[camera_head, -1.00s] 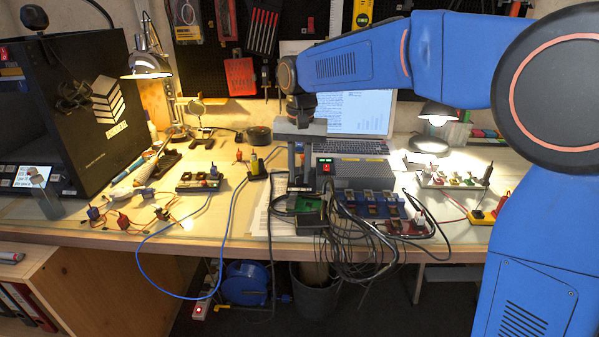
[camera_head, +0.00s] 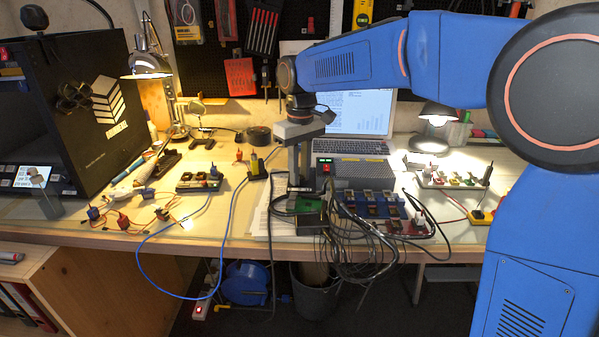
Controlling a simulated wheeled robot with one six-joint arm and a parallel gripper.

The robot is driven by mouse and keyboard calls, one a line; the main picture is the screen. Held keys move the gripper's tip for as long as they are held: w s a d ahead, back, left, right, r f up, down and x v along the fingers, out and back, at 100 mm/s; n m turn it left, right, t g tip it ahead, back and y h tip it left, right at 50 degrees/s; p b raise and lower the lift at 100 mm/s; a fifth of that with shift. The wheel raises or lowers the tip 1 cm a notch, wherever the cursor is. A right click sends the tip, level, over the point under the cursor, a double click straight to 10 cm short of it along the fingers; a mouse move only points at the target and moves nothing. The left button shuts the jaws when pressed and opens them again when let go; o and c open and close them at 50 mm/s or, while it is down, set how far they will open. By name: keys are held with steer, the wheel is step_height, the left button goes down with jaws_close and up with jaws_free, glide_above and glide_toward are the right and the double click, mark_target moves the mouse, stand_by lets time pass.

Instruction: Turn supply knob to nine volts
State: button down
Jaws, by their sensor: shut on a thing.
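The grey power supply (camera_head: 362,171) stands on the bench in front of the laptop, with a red and green lit part (camera_head: 326,169) at its left end. My gripper (camera_head: 299,182) points straight down just left of that lit part, its fingers close together. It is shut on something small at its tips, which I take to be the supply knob. The fingers hide the knob, so its pointer and setting cannot be read.
A laptop (camera_head: 355,112) stands behind the supply. Circuit boards (camera_head: 372,205) and a tangle of black cables (camera_head: 350,250) lie in front, near the bench edge. A blue cable (camera_head: 231,215) loops at the left. A lamp (camera_head: 435,115) stands at the right.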

mark_target(301, 176)
steer(key=shift+r+n, duration=0.1)
steer(key=shift+n, duration=0.3)
steer(key=c, duration=1.6)
jaws_free()
steer(key=shift+o, duration=0.2)
step_height(301, 176, up, 17)
steer(key=shift+w+r, duration=0.15)
steer(key=shift+d, duration=0.15)
